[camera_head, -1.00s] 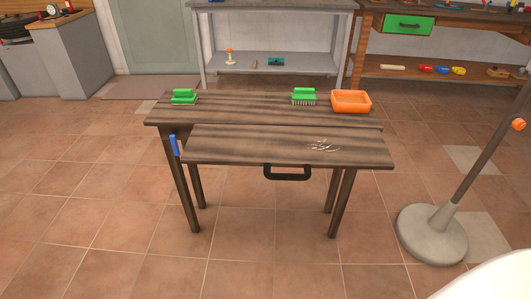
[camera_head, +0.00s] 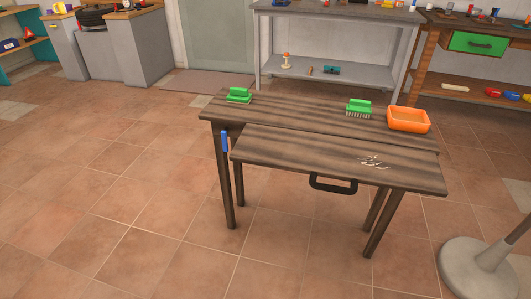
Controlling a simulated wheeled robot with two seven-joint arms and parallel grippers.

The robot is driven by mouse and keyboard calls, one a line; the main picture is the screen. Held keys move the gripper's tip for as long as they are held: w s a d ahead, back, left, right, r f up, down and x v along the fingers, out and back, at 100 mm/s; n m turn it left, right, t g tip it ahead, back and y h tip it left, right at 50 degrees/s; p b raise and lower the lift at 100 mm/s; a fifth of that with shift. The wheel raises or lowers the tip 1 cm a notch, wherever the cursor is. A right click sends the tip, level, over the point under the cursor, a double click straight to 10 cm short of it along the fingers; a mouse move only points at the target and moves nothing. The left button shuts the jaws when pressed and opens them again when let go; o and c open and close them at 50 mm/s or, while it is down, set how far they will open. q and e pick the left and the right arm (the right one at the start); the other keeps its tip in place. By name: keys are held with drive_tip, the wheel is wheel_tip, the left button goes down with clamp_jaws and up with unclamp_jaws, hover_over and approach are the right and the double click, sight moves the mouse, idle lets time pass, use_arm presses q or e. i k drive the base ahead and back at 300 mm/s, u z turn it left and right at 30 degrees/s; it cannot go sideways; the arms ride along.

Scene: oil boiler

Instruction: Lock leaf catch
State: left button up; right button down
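A dark wooden table (camera_head: 285,110) stands in the middle of the view, with a leaf (camera_head: 290,156) on its near side. The leaf looks about level, slightly apart from or lower than the main top. A black handle (camera_head: 333,184) sits at the leaf's front edge. A blue catch (camera_head: 225,141) hangs upright at the left end, by the gap between top and leaf. Whether it engages the leaf is too small to tell. Neither gripper is in view.
On the table are a green block-like tool (camera_head: 239,95), a green brush (camera_head: 359,108) and an orange tray (camera_head: 408,119). Pale scraps (camera_head: 374,162) lie on the leaf. A round-based grey stand (camera_head: 482,265) is at lower right. Tiled floor (camera_head: 120,210) is clear left and in front.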

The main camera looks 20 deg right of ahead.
sight(225, 144)
drive_tip(key=u, duration=0.3)
drive_tip(key=i, duration=1.1)
drive_tip(key=u, duration=0.3)
